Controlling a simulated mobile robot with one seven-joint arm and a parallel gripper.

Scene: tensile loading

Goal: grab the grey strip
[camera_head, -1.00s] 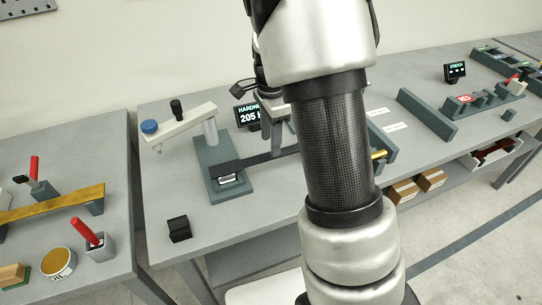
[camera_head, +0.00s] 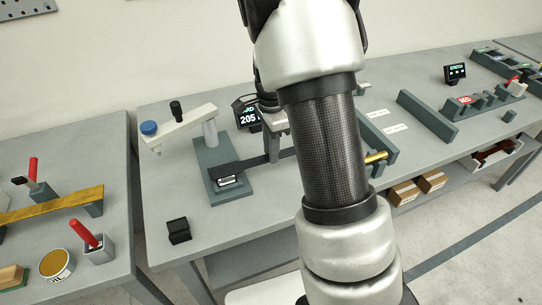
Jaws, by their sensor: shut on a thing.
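The dark grey strip (camera_head: 250,162) is a long flat bar with a wider left end. That end lies over the base of the hardness tester (camera_head: 215,190), by a small white label. The strip runs right and passes behind my arm, so its right end is hidden. My gripper (camera_head: 272,156) comes down from above at the middle of the strip and is shut on it. The fingers are small here and partly hidden by my arm.
The tester's lever with a blue knob (camera_head: 149,127) is left of the strip. A display (camera_head: 248,116) stands behind. A black block (camera_head: 178,230) sits at the bench front. A gold bar end (camera_head: 376,157) and grey rack (camera_head: 384,142) are to the right.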

